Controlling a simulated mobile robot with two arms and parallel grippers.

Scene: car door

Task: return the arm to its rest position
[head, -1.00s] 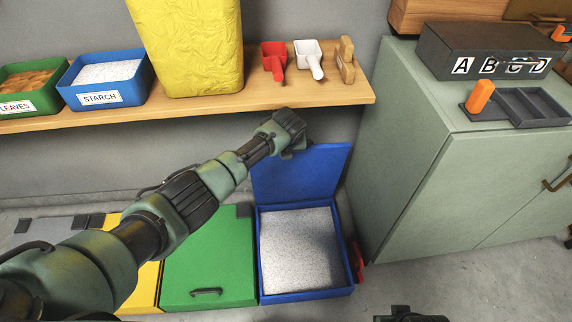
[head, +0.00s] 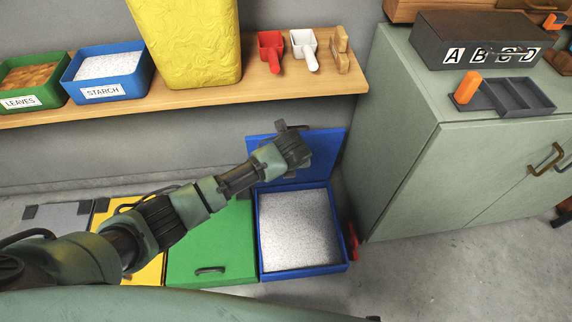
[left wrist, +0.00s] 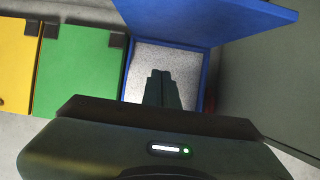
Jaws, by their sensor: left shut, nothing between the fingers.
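My left arm reaches in from the left in the head view, over the yellow and green bins. Its gripper (head: 293,150) is in front of the raised blue lid (head: 322,160), above the back of the open blue bin (head: 353,262). In the left wrist view the two dark fingers (left wrist: 163,88) are together with nothing between them, and the bin's white granular contents (left wrist: 183,62) show beyond them. I cannot tell whether the gripper touches the lid. My right gripper is not recognisable in view.
A wooden shelf (head: 290,87) above carries a starch tub (head: 105,87), a leaves tub (head: 36,95), a yellow sack (head: 190,40) and scoops. A green cabinet (head: 410,165) stands right of the bins. The green bin (head: 215,245) is closed. Floor in front right is clear.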

